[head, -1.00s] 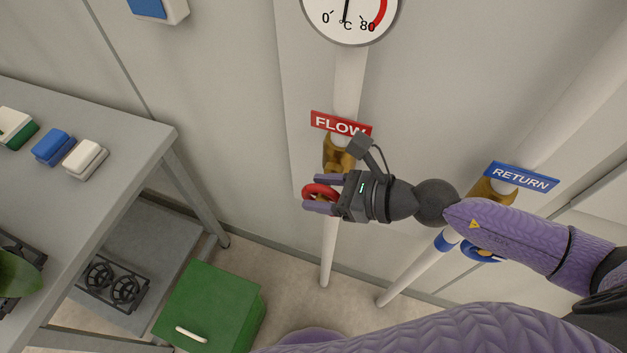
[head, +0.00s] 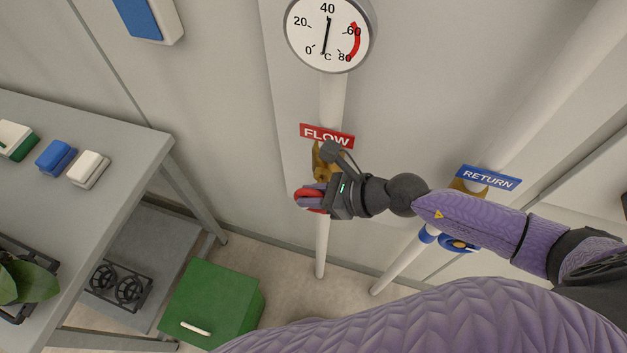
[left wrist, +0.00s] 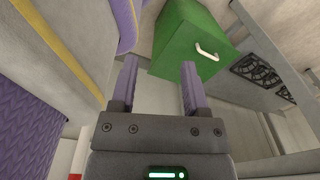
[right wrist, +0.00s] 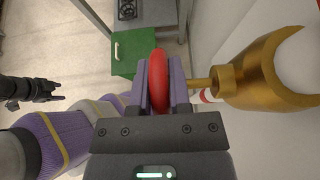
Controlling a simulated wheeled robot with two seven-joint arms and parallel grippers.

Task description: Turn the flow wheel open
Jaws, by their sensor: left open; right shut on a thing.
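The red flow wheel (head: 309,199) sits on a brass valve (head: 324,160) on the pipe under the red FLOW sign (head: 327,136). My right gripper (head: 316,199) is shut on the wheel's rim. In the right wrist view the red wheel (right wrist: 159,82) stands edge-on between the two fingers, with the brass valve (right wrist: 262,76) to the right, joined by a stem. The fingers hide part of the wheel in the head view. My left gripper (left wrist: 160,85) is open and empty, seen in its own wrist view with floor and a green box beyond it.
A round temperature gauge (head: 328,35) is above the valve. The RETURN pipe has a blue sign (head: 489,178) and a blue wheel (head: 459,243) at the right. A grey bench (head: 120,133) with small boxes stands at left; a green box (head: 212,300) is on the floor.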

